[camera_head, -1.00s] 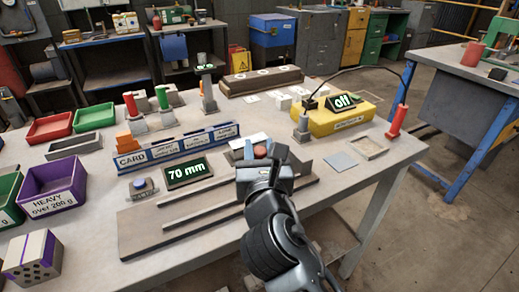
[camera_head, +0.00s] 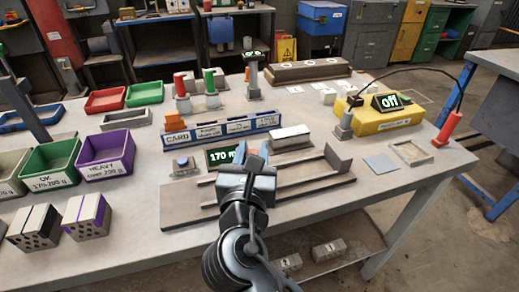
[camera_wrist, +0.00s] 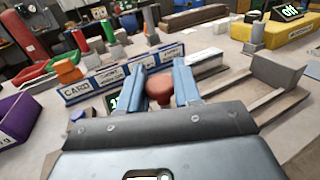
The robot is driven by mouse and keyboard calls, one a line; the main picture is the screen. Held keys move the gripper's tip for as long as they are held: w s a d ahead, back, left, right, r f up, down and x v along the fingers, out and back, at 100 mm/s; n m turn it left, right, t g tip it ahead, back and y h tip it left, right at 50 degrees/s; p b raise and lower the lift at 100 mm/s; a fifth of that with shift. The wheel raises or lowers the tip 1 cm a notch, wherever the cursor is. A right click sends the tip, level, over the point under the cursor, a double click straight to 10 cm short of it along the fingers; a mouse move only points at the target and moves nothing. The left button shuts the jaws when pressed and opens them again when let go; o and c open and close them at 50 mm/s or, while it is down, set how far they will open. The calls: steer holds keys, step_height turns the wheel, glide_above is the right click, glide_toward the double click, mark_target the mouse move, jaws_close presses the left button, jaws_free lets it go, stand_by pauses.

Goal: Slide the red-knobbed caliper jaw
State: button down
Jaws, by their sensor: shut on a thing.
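The caliper is a grey board with rails (camera_head: 190,211) on the bench. A fixed upright jaw plate (camera_head: 338,158) stands at its right end. The red knob (camera_wrist: 159,88) of the sliding jaw is between the two fingers of my gripper (camera_wrist: 159,86) in the wrist view. My gripper, also in the head view (camera_head: 252,162), is shut on the knob and hides it there, along with most of the sliding jaw. A dark display (camera_head: 221,156) behind the caliper is partly covered by my gripper; it begins with 170.
A blue card rack (camera_head: 215,132) stands behind the caliper. Green (camera_head: 50,180) and purple (camera_head: 104,172) bins and hollow bricks (camera_head: 87,216) are to the left. A yellow box reading "off" (camera_head: 375,122) is at the right. The rail between my gripper and the fixed plate is clear.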

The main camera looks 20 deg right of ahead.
steer(key=c, duration=0.9)
jaws_free()
steer(key=shift+o, duration=0.2)
steer(key=shift+v, duration=3.9)
